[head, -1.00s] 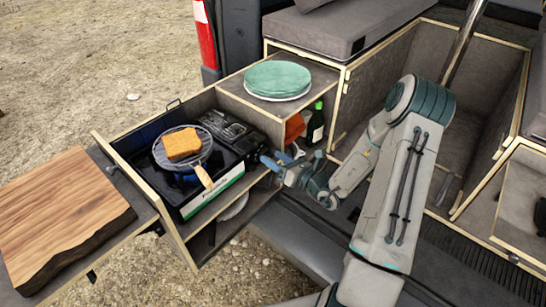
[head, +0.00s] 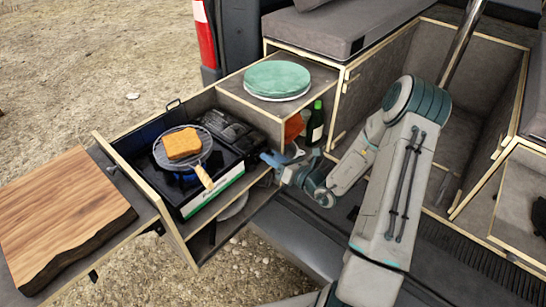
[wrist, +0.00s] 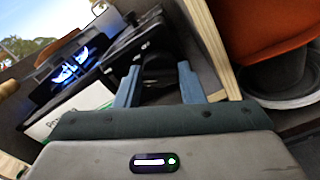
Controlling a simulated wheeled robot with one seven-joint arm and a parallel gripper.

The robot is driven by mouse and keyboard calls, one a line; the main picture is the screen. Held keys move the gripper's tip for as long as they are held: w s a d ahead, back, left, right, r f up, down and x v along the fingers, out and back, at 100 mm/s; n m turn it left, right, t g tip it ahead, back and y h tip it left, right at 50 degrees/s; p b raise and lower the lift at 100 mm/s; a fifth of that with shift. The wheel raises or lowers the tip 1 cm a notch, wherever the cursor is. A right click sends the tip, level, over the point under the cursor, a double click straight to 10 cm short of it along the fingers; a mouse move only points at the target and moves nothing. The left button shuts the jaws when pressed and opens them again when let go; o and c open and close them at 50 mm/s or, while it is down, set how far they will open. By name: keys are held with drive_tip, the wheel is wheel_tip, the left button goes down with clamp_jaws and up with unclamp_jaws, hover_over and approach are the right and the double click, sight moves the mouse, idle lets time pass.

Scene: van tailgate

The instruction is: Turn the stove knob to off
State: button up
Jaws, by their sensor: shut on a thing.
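The camping stove (head: 215,190) sits in the pulled-out drawer, with a wire rack and a piece of toast (head: 183,143) over its burner. A blue flame (wrist: 72,66) shows at the burner in the wrist view. The black stove knob (wrist: 160,68) is between the two blue fingers of my gripper (wrist: 158,84), which is shut on it. In the head view my gripper (head: 282,158) is at the stove's right end, and the knob is hidden there. The knob's marking cannot be read.
A wooden board (head: 60,215) lies at the left. A teal-topped round stack (head: 277,80) stands on the shelf above the drawer. A dark bottle (head: 315,122) and an orange item (head: 294,127) stand close behind my gripper. Wooden drawer edges surround the stove.

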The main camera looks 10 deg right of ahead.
drive_tip(key=m+p, duration=0.4)
drive_tip(key=m, duration=0.2)
drive_tip(key=m+p, duration=0.4)
drive_tip(key=m, duration=0.2)
drive_tip(key=shift+d+f, duration=0.1)
drive_tip(key=shift+f, duration=0.1)
drive_tip(key=shift+m+p, duration=0.3)
drive_tip(key=shift+m, duration=0.1)
drive_tip(key=o, duration=1)
drive_tip(key=b+v, duration=0.2)
drive_tip(key=v, duration=1.1)
drive_tip(key=shift+s+d+b, duration=0.25)
drive_tip(key=shift+s+b, duration=0.1)
